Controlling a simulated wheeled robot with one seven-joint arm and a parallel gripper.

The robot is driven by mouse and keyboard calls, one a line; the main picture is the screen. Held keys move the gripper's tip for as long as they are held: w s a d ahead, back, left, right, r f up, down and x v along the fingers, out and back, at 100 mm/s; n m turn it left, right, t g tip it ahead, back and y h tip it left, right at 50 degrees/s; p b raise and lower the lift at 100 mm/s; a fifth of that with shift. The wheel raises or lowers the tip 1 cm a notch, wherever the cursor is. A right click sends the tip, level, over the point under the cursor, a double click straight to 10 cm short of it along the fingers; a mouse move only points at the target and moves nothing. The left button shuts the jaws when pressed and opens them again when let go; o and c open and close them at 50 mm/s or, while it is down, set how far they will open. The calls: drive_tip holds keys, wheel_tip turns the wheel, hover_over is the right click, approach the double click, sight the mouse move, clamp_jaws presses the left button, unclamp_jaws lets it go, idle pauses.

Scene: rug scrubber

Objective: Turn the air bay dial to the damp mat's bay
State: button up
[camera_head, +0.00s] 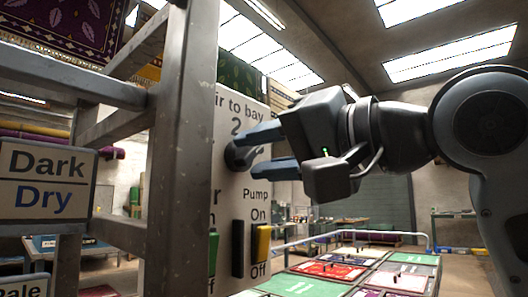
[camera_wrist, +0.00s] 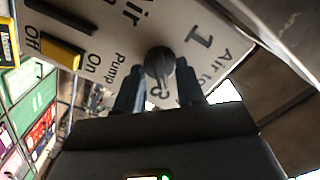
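The air bay dial (camera_head: 240,155) is a dark round knob on a white panel (camera_head: 222,118) lettered "Air to bay". A "2" stands above it. In the wrist view the dial (camera_wrist: 159,62) has a "1" to its upper right and a "3" below it. Its raised grip runs downward, roughly to the 3 side; its exact setting is unclear. My gripper (camera_head: 258,152) faces the panel, its two fingers apart. The fingertips (camera_wrist: 158,88) are close to either side of the dial's grip; contact cannot be told. I cannot identify the damp mat.
A grey metal frame (camera_head: 180,130) stands at left with a "Dark Dry" sign (camera_head: 45,180). Coloured mats (camera_head: 330,270) lie behind on a low rack.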

drive_tip(key=shift+c, duration=0.4)
clamp_jaws()
drive_tip(key=n+p, duration=0.1)
drive_tip(key=n, duration=0.2)
drive_tip(key=shift+n, duration=0.3)
drive_tip(key=n, duration=0.3)
drive_tip(key=shift+n+p, duration=0.3)
drive_tip(key=shift+p, duration=0.1)
drive_tip(key=n, duration=0.6)
drive_tip(key=shift+f, duration=0.1)
drive_tip(key=n+b, duration=0.1)
drive_tip(key=n, duration=0.5)
drive_tip(key=shift+n+b, duration=0.3)
drive_tip(key=shift+n, duration=0.1)
